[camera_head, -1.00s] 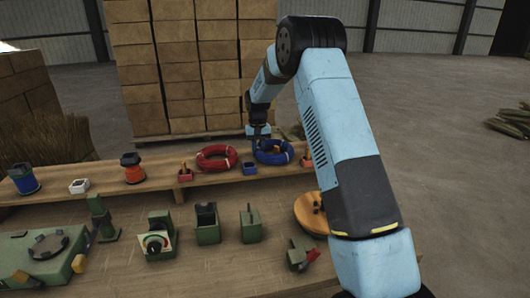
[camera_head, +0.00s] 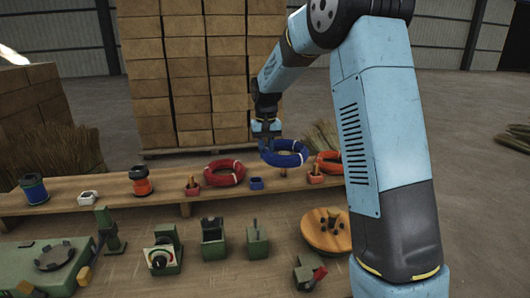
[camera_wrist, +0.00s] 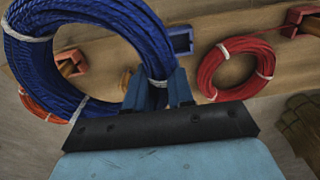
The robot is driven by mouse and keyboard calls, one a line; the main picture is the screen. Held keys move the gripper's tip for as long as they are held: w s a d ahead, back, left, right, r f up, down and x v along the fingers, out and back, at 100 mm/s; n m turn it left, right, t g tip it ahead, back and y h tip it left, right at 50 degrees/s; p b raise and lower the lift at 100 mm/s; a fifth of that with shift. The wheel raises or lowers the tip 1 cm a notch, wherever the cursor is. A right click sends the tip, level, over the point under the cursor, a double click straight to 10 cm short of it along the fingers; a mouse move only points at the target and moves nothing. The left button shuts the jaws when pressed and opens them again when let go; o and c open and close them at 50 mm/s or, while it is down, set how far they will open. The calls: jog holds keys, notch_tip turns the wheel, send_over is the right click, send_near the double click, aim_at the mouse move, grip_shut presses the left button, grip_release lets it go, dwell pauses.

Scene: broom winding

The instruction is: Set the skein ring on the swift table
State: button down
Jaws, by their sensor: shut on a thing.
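The blue skein ring (camera_head: 288,160), a coil with white ties, hangs in the air above the back shelf. In the wrist view the blue ring (camera_wrist: 33,62) fills the upper left. My gripper (camera_head: 266,138) is shut on the ring's near side; its two fingers (camera_wrist: 158,92) straddle the coil beside a white tie. A round wooden disc with short pegs (camera_head: 318,239), which looks like the swift table, sits on the bench at the right front, apart from the ring. My arm stands close to its right edge.
A red ring (camera_head: 224,179) and an orange ring (camera_head: 326,158) lie on the shelf near small peg blocks. A blue block (camera_head: 257,184) stands between them. Green devices (camera_head: 213,239) line the bench left of the disc. Stacked bales (camera_head: 180,80) rise behind.

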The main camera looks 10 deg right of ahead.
jog(key=shift+s+a+r, duration=0.1)
jog(key=shift+s+r, duration=0.25)
jog(key=shift+s, duration=0.4)
jog(key=shift+s+d+f, duration=0.1)
jog(key=shift+s+d, duration=0.1)
jog(key=shift+s, duration=0.15)
jog(key=s+d+f+m, duration=0.2)
jog(key=s+d+f, duration=0.3)
jog(key=s+d, duration=0.15)
jog(key=m, duration=0.3)
send_near(312, 220)
jog(key=shift+f, duration=2.9)
jog(key=shift+s+f, duration=0.1)
jog(key=shift+f, duration=0.35)
jog(key=c, duration=1.3)
grip_release()
jog(key=shift+o, duration=0.2)
jog(key=shift+r, duration=0.1)
